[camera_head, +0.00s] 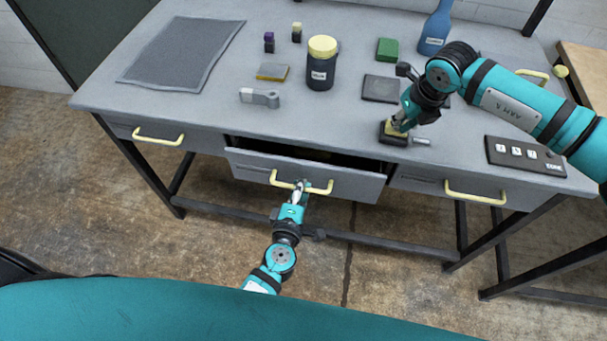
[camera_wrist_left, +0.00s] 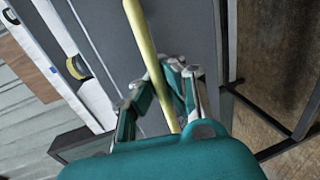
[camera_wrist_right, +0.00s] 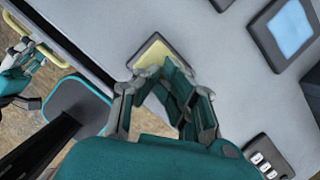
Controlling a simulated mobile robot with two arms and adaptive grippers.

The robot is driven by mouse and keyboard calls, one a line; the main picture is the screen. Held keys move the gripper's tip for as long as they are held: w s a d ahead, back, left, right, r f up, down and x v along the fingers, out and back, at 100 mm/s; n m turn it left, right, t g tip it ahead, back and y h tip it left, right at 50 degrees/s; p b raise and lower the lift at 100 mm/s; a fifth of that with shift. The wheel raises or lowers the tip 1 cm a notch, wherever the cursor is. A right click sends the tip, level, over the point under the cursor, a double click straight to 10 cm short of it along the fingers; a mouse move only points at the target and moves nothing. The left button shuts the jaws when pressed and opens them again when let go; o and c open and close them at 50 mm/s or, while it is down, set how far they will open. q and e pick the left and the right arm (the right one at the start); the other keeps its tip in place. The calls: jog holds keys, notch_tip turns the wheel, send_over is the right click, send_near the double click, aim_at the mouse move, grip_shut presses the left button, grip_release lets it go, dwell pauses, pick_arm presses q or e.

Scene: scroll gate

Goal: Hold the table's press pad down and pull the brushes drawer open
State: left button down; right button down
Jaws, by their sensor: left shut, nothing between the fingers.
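The middle drawer (camera_head: 345,185) of the table is partly open, with a dark gap behind its front. I cannot read whether it is the brushes drawer. My left gripper (camera_head: 298,187) is shut at its yellow handle (camera_head: 320,190); in the left wrist view the handle (camera_wrist_left: 141,30) runs past the fingers (camera_wrist_left: 160,82). The press pad has a yellow top and a dark base (camera_head: 393,138) near the table's front edge. My right gripper (camera_head: 398,127) is over it, fingertips together at the yellow top (camera_wrist_right: 151,51). Contact is partly hidden.
Shut drawers with yellow handles flank it on the left (camera_head: 158,138) and right (camera_head: 475,198). On the table are a dark jar (camera_head: 321,75), a blue bottle (camera_head: 436,30), a green block (camera_head: 387,49), a grey mat (camera_head: 185,52) and a code panel (camera_head: 525,155). Floor before the drawer is clear.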

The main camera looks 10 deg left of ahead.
pick_arm(q)
jog(key=c, duration=2.1)
grip_release()
pick_arm(e)
jog(key=shift+f, duration=0.2)
pick_arm(q)
jog(key=o, duration=0.7)
jog(key=v, duration=1.2)
